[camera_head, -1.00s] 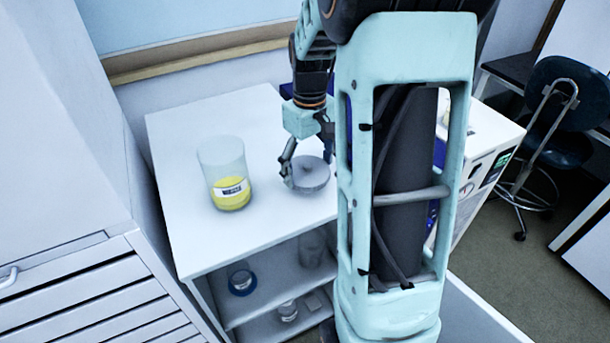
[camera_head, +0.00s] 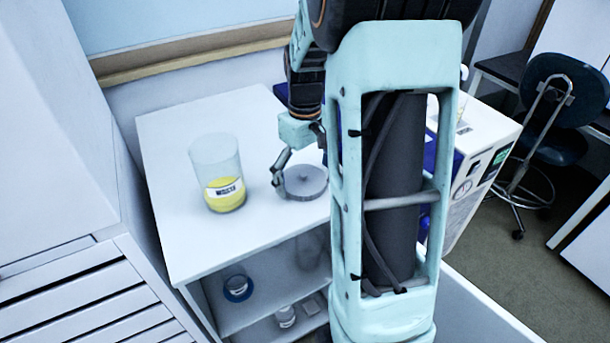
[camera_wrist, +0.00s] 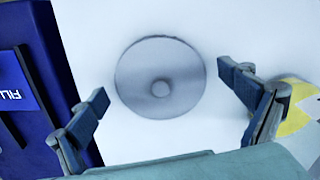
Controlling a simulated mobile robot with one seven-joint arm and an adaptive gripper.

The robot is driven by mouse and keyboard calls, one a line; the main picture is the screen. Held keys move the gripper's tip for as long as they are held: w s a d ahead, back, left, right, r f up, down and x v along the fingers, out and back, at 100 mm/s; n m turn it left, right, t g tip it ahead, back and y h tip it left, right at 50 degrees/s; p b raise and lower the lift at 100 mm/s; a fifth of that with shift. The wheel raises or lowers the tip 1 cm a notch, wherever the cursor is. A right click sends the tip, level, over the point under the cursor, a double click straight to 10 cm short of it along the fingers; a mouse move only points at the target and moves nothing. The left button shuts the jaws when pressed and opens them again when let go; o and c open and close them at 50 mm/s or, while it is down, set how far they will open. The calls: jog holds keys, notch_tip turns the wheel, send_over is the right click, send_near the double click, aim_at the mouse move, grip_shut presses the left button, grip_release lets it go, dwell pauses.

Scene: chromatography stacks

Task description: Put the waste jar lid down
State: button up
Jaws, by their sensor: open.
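The waste jar lid (camera_head: 303,182) is a grey round disc with a small knob, lying flat on the white table top to the right of the jar. In the wrist view the lid (camera_wrist: 160,78) lies between and beyond my open fingertips, apart from both. My gripper (camera_wrist: 162,88) is open and empty above it; in the head view my gripper (camera_head: 290,168) is partly hidden by my arm. The waste jar (camera_head: 218,175) is a clear open cylinder with yellow contents and a label reading waste. It shows partly at the right edge of the wrist view (camera_wrist: 298,108).
The white table (camera_head: 180,240) has free room in front of the jar. Its lower shelves hold a blue-rimmed jar (camera_head: 238,288) and other glassware. A dark blue box (camera_wrist: 35,95) stands beside the lid. A blue chair (camera_head: 560,105) stands at the far right.

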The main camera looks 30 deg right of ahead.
aim_at(305, 176)
notch_tip(305, 176, up, 12)
jog(key=p, duration=0.1)
jog(key=shift+r+p, duration=0.15)
jog(key=shift+p, duration=0.25)
dwell(0.5)
